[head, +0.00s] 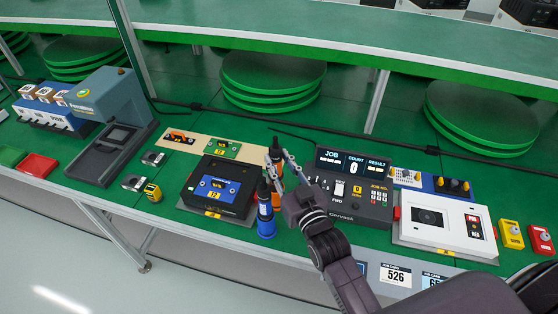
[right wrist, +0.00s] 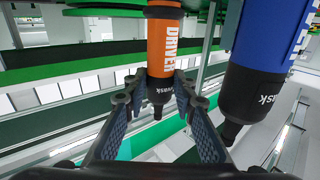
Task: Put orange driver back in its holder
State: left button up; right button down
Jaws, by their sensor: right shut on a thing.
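The orange driver (head: 278,197) has an orange body and a black nose; it stands roughly upright near the table's front edge, partly hidden behind the blue driver (head: 265,211). My right gripper (head: 278,168) is shut on the orange driver at its black nose section. In the right wrist view the orange driver (right wrist: 165,45) sits between both fingers, with its lettering showing. The blue driver (right wrist: 258,70) is close beside it there, apart from the fingers. I cannot make out the orange driver's holder or whether its lower end is seated. My left gripper is not in view.
A black fixture with a blue plate (head: 217,188) lies just left of the drivers. A job counter panel (head: 352,190) stands close on the right, with a white test unit (head: 445,222) beyond it. Green turntable discs (head: 272,80) are behind. The driver area is tight.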

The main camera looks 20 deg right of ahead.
aim_at(279, 171)
jog(key=shift+f+b, duration=1.1)
jog(key=shift+f, duration=0.7)
jog(key=c, duration=1.6)
grip_release()
jog(key=shift+o, duration=0.4)
jog(key=shift+f, duration=0.15)
jog(key=s+d, duration=0.1)
jog(key=s, duration=1.1)
jog(key=shift+r, duration=0.2)
